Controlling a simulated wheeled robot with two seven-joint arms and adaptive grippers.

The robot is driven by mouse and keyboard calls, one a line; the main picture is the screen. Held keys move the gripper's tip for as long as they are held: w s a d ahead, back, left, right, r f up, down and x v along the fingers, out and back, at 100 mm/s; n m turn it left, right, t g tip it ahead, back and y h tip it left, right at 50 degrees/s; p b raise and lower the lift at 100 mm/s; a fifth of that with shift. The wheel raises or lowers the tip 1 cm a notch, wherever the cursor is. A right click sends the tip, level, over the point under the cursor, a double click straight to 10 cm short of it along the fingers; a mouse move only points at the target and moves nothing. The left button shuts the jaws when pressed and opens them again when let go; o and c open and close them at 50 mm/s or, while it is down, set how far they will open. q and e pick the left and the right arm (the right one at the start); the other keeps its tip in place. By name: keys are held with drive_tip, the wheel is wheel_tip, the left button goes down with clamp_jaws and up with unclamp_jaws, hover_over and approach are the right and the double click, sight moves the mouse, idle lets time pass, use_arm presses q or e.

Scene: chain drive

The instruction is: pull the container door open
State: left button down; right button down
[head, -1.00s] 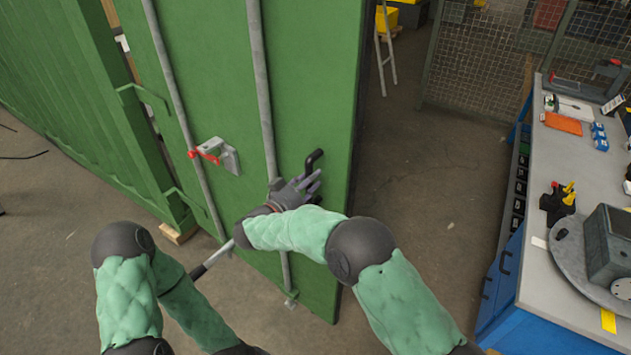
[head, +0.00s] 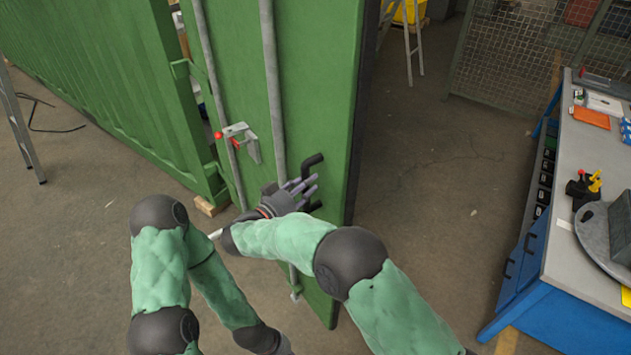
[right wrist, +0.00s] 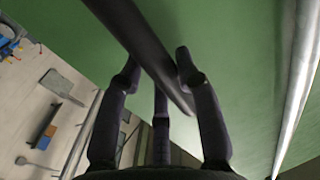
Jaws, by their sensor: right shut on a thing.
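The green container door (head: 320,80) stands upright in the middle of the head view, with its black-sealed right edge free and floor showing beyond it. A black bent handle (head: 313,160) sticks out near that edge; it also crosses the right wrist view as a dark bar (right wrist: 140,40). My right gripper (head: 302,190) is at this handle, its fingers shut around the bar, as the right wrist view (right wrist: 158,68) shows. The lower part of the handle is partly hidden by the fingers. My left arm is folded at the lower left; its gripper does not show.
A red-tipped latch (head: 238,138) and grey vertical rods (head: 272,80) are on the door. The ribbed container wall (head: 110,85) runs left. A blue workbench (head: 540,275) stands at right, a ladder (head: 22,130) at left. Floor between door and bench is clear.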

drive_tip(key=shift+w+a+r, duration=0.1)
drive_tip(key=shift+r, duration=0.3)
drive_tip(key=c, duration=0.9)
unclamp_jaws()
drive_tip(key=shift+o, duration=0.3)
drive_tip(key=shift+w+a+f, duration=0.1)
drive_tip(key=shift+f, duration=0.1)
